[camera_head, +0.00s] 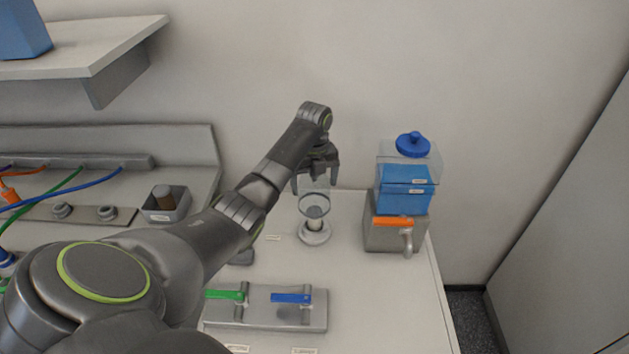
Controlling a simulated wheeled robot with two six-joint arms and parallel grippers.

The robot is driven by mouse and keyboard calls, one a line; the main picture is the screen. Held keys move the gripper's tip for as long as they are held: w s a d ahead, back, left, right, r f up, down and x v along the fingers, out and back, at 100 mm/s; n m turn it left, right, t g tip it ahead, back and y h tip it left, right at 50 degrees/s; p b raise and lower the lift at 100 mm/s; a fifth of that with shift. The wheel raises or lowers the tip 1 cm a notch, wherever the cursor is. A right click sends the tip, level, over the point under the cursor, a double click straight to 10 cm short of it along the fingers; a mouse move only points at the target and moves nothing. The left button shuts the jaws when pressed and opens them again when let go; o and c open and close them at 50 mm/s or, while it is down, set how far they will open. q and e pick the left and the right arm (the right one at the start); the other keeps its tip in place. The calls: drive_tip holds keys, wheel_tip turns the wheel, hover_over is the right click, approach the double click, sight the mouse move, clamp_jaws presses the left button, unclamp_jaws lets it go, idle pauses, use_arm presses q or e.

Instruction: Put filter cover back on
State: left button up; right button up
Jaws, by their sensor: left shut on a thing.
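My left gripper (315,190) reaches down over the back of the bench, its two fingers pointing down. It is shut on a clear, see-through piece (315,201), which appears to be the filter cover. A pale round filter base (314,238) with a short upright stands directly below it on the bench. The clear piece overlaps the top of the base in this view. I cannot tell whether they touch. My right gripper is not in view.
A blue container with a clear top and blue knob (413,145) stands on a grey box with an orange handle (393,222) to the right. A grey valve block (265,315) with green and blue levers lies in front. A small grey bin (165,215) is left. Bench (375,300) is clear at front right.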

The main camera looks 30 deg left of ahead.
sight(314, 211)
use_arm(q)
wheel_tip(314, 211, down, 3)
drive_tip(key=shift+r+b, duration=0.1)
drive_tip(key=shift+b, duration=0.5)
drive_tip(key=shift+f+b, duration=1.7)
drive_tip(key=shift+f, duration=1.95)
drive_tip(key=shift+f+p, duration=0.2)
drive_tip(key=shift+p, duration=0.5)
drive_tip(key=o, duration=0.9)
drive_tip(key=shift+c, duration=0.2)
